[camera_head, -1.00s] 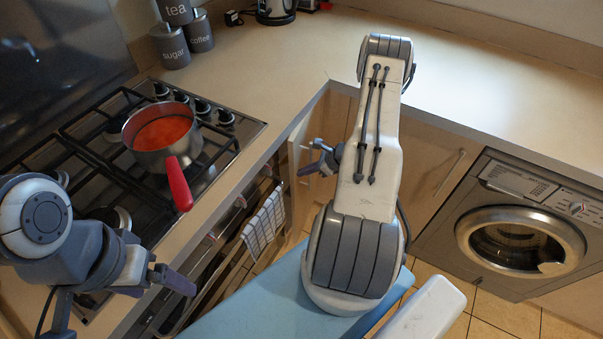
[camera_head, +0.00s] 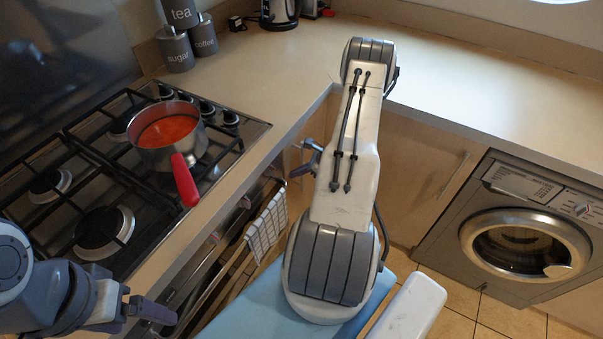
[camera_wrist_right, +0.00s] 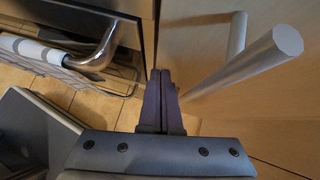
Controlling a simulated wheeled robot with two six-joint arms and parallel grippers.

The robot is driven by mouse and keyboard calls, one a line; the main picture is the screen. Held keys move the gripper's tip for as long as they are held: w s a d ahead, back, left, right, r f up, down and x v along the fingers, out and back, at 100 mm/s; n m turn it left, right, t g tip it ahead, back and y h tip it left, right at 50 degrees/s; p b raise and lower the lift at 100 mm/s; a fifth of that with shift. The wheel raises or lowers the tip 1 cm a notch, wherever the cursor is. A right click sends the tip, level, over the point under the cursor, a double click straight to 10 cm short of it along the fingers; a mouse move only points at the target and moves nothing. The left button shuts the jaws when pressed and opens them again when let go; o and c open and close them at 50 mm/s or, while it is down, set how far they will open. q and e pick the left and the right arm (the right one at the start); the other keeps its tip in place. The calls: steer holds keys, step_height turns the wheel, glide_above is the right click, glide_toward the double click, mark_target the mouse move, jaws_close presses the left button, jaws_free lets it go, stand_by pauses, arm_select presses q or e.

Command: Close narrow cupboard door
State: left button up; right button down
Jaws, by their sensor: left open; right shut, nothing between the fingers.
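The narrow cupboard door (camera_head: 293,152) is a pale wood panel just right of the oven, mostly hidden behind my right arm in the head view. In the right wrist view, a wood door panel (camera_wrist_right: 190,45) with a round metal bar handle (camera_wrist_right: 245,65) fills the right side. My right gripper (camera_wrist_right: 160,75) is shut and empty, its tips at the panel's left edge beside the oven; contact is unclear. It also shows in the head view (camera_head: 306,160). Whether the door is fully flush cannot be told. My left gripper (camera_head: 152,313) is open and empty, low at the left.
The oven's towel (camera_head: 267,226) hangs on its rail left of the door. A washing machine (camera_head: 515,235) stands at the right. The right worktop (camera_head: 470,75) is clear.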

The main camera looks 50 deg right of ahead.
steer(key=s+a+f+v, duration=0.1)
steer(key=s+v, duration=0.1)
steer(key=v, duration=1)
steer(key=shift+s+f+b, duration=0.15)
steer(key=shift+f+b, duration=0.05)
steer(key=shift+b, duration=0.15)
